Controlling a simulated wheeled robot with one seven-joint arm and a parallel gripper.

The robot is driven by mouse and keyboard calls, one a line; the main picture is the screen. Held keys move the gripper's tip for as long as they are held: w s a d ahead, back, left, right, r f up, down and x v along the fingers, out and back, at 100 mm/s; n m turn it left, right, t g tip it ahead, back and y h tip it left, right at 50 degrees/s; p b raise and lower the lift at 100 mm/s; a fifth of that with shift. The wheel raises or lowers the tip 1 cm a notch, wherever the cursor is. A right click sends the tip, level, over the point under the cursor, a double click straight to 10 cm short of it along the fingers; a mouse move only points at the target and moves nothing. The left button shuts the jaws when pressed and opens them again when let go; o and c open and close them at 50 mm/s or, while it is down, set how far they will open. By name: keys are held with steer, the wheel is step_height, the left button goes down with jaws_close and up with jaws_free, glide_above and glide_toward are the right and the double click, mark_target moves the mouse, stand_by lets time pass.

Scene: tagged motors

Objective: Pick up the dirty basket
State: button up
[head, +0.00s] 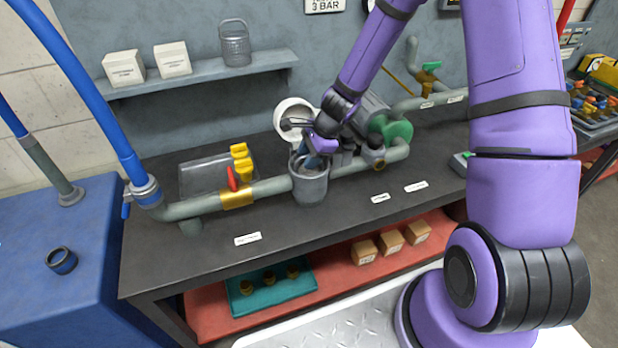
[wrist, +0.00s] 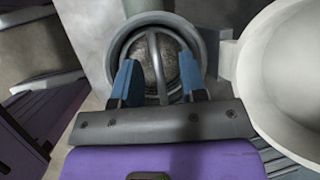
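The dirty basket (wrist: 158,62) is a dark, grimy mesh cup with an arched grey handle, seated inside the round grey strainer pot (wrist: 116,38). In the head view the pot (head: 311,191) stands upright in the grey pipe line on the bench, and the basket inside it is hidden. My gripper (wrist: 158,84) points down into the pot mouth. Its two blue fingers stand apart on either side of the basket handle, with a gap visible between them. In the head view my gripper (head: 313,160) is over the pot, partly hidden by the wrist.
An open round white bowl-like part (head: 293,113) sits close behind the pot. A red-handled valve (head: 233,180) is on the pipe to the left, and a green motor (head: 388,131) is to the right. A cleaner-looking mesh basket (head: 235,45) stands on the wall shelf (head: 205,73).

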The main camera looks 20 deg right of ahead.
steer(key=shift+a+f, duration=0.1)
steer(key=shift+f, duration=0.1)
jaws_close()
stand_by(1.3)
